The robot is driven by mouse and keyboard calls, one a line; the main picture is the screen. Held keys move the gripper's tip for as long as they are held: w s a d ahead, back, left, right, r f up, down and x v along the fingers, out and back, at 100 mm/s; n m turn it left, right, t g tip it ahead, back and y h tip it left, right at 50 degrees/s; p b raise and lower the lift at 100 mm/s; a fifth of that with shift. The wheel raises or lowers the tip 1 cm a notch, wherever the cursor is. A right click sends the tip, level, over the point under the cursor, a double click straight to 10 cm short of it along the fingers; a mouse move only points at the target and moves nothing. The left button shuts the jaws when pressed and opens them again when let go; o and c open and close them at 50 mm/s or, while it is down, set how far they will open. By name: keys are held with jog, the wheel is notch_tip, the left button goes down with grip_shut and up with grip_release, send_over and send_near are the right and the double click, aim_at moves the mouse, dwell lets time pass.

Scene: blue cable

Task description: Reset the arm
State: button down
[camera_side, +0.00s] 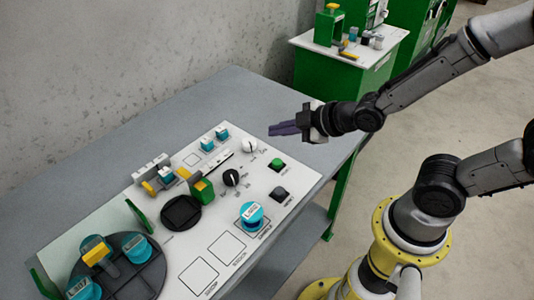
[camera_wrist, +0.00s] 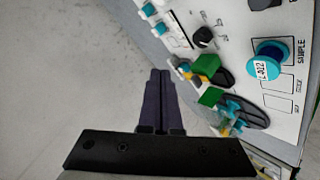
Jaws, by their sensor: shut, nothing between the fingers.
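My gripper (camera_side: 285,129) is raised over the far right part of the grey table, pointing left in the side view. Its dark purple fingers are closed together with nothing between them. The fingers also show in the wrist view (camera_wrist: 159,88), pointing up in the picture. No blue cable can be made out in either view.
A white panel (camera_side: 212,238) on the grey table (camera_side: 235,95) carries knobs, buttons, a blue-capped labelled container (camera_side: 251,213), a green and yellow block (camera_side: 202,188) and a dark round tray (camera_side: 145,284) with blue-topped pieces. A concrete wall (camera_side: 100,70) stands behind. The table's back strip is clear.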

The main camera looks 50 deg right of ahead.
jog(key=s+d+r+m+h, duration=0.1)
jog(key=s+d+r+m, duration=0.15)
jog(key=r, duration=0.35)
jog(key=s+d+r+m, duration=0.1)
jog(key=s+r+m, duration=0.15)
jog(key=r, duration=0.35)
jog(key=s+f+m+g, duration=0.2)
jog(key=s+m+g, duration=0.3)
jog(key=s, duration=0.8)
jog(key=shift+d+m+h, duration=0.25)
jog(key=shift+m+h, duration=0.05)
